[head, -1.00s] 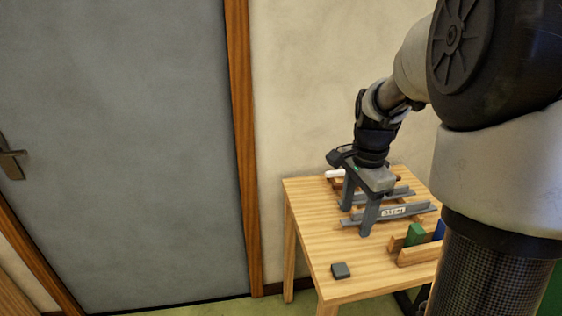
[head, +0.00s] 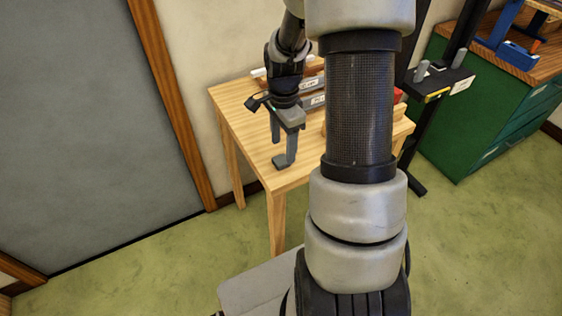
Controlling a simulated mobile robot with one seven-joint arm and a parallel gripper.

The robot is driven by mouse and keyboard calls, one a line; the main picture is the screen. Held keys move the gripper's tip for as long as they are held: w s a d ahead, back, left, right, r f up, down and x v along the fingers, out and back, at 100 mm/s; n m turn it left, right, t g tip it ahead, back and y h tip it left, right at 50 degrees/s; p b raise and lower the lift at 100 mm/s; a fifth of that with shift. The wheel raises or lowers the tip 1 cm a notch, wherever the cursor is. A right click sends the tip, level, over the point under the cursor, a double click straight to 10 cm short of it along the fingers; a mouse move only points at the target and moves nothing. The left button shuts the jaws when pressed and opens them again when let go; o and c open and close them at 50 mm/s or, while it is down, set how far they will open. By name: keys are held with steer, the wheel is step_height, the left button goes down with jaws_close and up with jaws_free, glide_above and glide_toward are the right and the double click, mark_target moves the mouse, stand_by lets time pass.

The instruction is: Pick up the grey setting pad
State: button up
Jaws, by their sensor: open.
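The grey setting pad (head: 280,162) is a small dark grey block lying on the wooden table (head: 240,105) near its front left corner. My gripper (head: 283,152) points down right over the pad, with its fingers spread. The near finger's tip overlaps the pad in the picture, and the far finger is behind it. I cannot tell whether either finger touches the pad or whether the pad lies fully between them.
Grey labelled bars (head: 313,101) lie on the table behind my gripper. My arm hides much of the table's right side. A dark stand (head: 440,84) and a green cabinet (head: 455,130) are at the right. The table's left part is clear.

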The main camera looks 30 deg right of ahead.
mark_target(281, 160)
steer(key=f, duration=0.4)
steer(key=shift+w+a+f, duration=0.15)
steer(key=shift+a+f, duration=0.05)
steer(key=shift+f, duration=0.15)
steer(key=c, duration=1.1)
steer(key=shift+r, duration=0.1)
steer(key=shift+c, duration=0.2)
